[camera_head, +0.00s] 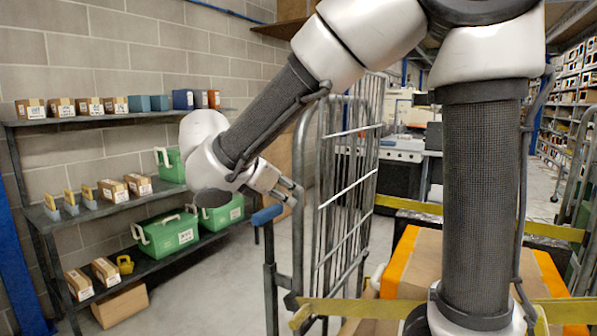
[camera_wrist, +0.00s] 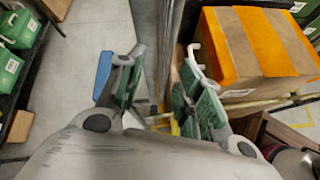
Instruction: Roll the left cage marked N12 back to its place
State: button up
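A grey wire roll cage (camera_head: 340,190) stands at the centre of the head view; I see no N12 mark on it. A blue handle (camera_head: 267,215) on a grey post is at its left front; the handle also shows in the wrist view (camera_wrist: 104,75), left of the left finger. My gripper (camera_head: 291,193) is just above and right of the handle, close to the cage's upright tube. In the wrist view my gripper (camera_wrist: 160,90) has its fingers apart. The cage's side edge (camera_wrist: 168,50) runs in line with the gap between them; whether they touch it I cannot tell.
A cardboard carton with orange tape (camera_head: 410,255) sits right of the cage side, near yellow straps (camera_head: 400,205). Wall shelves (camera_head: 100,205) at left hold green cases (camera_head: 165,235) and small boxes. Clear floor (camera_head: 215,285) lies between the shelves and cage. Another cage frame (camera_head: 580,180) is far right.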

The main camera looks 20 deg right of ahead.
aim_at(295, 169)
notch_tip(295, 169, up, 6)
jog(key=w+f+n+t+h, duration=0.1)
jog(key=w+n+t, duration=0.1)
jog(key=n, duration=0.1)
jog(key=shift+n+h, duration=0.3)
jog(key=shift+n, duration=0.1)
jog(key=x, duration=0.7)
jog(key=shift+w+d, duration=0.25)
jog(key=shift+d, duration=0.15)
grip_shut()
